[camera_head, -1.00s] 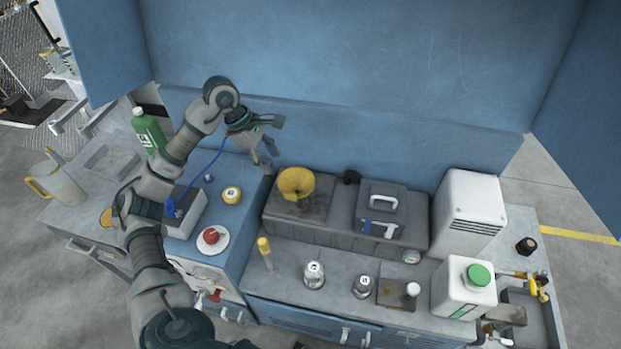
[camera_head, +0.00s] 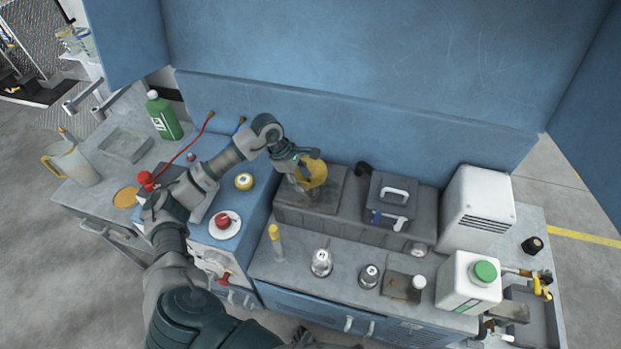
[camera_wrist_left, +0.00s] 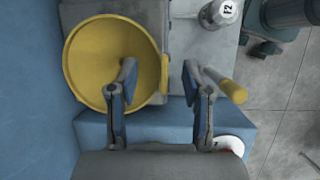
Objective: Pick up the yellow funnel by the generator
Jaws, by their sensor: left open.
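The yellow funnel (camera_head: 313,175) stands on the left end of the dark grey raised block, its wide mouth facing up. My left gripper (camera_head: 301,171) is open at the funnel's near left side and partly covers it in the head view. In the left wrist view the funnel (camera_wrist_left: 110,60) fills the upper left, with its round rim and a small tab on the right edge. There the open fingers (camera_wrist_left: 160,80) point toward it; the left finger overlaps the bowl and the right finger is outside the rim. I cannot tell whether they touch. My right gripper is not in view.
The dark grey block (camera_head: 290,205) also bears a grey case with a white handle (camera_head: 393,193). A yellow-capped tube (camera_head: 276,240) and silver bottles (camera_head: 321,263) stand in front. A blue wall (camera_head: 360,145) rises close behind. A white jug (camera_head: 466,285) is at the right.

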